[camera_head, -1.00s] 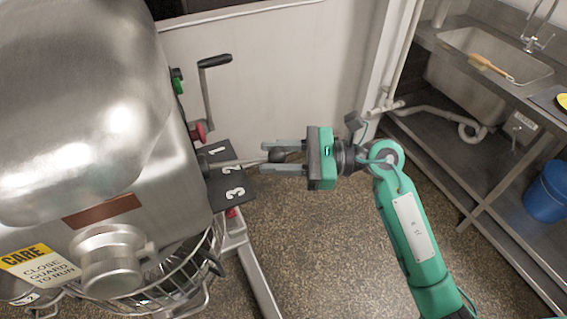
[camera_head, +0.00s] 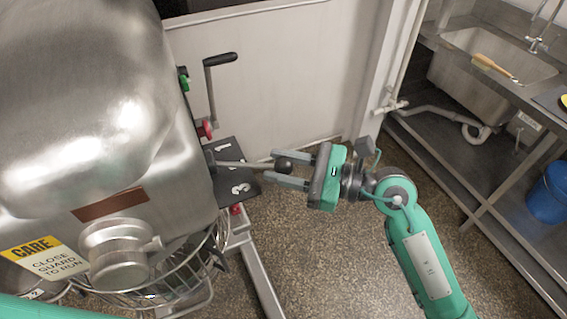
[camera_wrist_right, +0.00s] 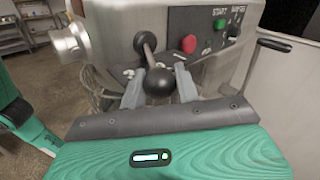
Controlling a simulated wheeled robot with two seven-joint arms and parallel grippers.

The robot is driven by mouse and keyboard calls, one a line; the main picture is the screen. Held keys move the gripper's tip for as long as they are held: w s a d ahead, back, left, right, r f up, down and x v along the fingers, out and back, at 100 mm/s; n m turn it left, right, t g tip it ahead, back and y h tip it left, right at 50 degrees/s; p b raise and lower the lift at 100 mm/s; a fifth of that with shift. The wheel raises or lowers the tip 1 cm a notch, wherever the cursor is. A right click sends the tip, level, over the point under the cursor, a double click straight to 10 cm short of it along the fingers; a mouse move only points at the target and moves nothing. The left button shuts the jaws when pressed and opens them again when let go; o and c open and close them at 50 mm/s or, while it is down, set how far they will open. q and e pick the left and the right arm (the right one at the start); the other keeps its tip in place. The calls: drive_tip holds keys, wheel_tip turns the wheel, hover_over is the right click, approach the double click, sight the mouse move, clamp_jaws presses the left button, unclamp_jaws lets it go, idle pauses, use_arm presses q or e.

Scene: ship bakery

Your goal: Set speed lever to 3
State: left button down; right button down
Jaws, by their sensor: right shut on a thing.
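The speed lever (camera_head: 245,164) is a thin grey rod with a dark ball knob (camera_head: 283,165). It sticks out from the mixer's side over a black plate (camera_head: 222,190) marked 1, 2 and 3. From the head, the rod crosses the plate around the 2, partly covering it, with the 3 clear below. My right gripper (camera_head: 294,169) is shut on the knob, its fingers at either side and its body turned at a slant. In the right wrist view the knob (camera_wrist_right: 159,84) sits between the fingertips. My left gripper is not in view.
The big steel mixer (camera_head: 90,100) fills the left side. A crank handle (camera_head: 212,90), a green button (camera_head: 184,82) and a red button (camera_head: 205,130) are close above the lever. A wire guard (camera_head: 190,275) is below. The sink bench (camera_head: 470,120) stands right; open floor lies between.

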drive_tip(key=c, duration=1.1)
unclamp_jaws()
drive_tip(key=shift+s, duration=0.15)
drive_tip(key=shift+o, duration=0.2)
drive_tip(key=shift+d, duration=0.2)
drive_tip(key=s+d+b, duration=0.2)
drive_tip(key=d+b, duration=0.4)
drive_tip(key=d, duration=0.7)
drive_tip(key=shift+s+d, duration=0.15)
drive_tip(key=shift+s, duration=0.1)
